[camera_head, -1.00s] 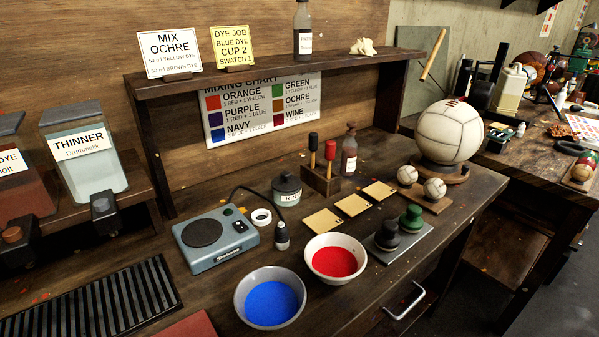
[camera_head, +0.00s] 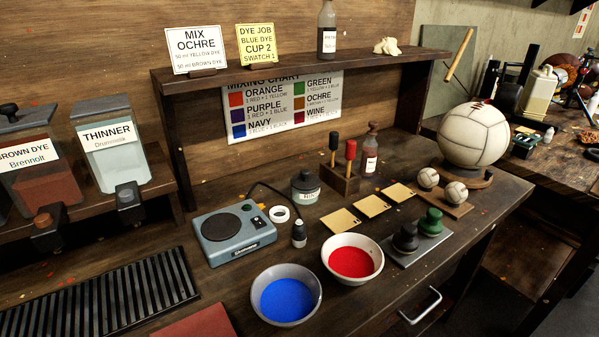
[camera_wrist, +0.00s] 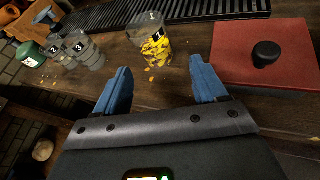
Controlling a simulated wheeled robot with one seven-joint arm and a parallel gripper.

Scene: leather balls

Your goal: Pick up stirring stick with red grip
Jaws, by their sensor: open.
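The stirring stick with the red grip (camera_head: 350,151) stands upright in a dark wooden block (camera_head: 341,180) towards the back of the bench in the head view. A second stick with a black grip (camera_head: 334,142) stands beside it on the left. The lower parts of both sticks are hidden in the block. My gripper (camera_wrist: 160,85) shows only in the wrist view, with its two blue fingers spread apart and nothing between them. The sticks are not in the wrist view, so my gripper is away from them.
Bowls of blue dye (camera_head: 286,299) and red dye (camera_head: 350,261) stand in front of the block. A bottle (camera_head: 370,156) stands close on its right. The shelf (camera_head: 300,66) overhangs behind.

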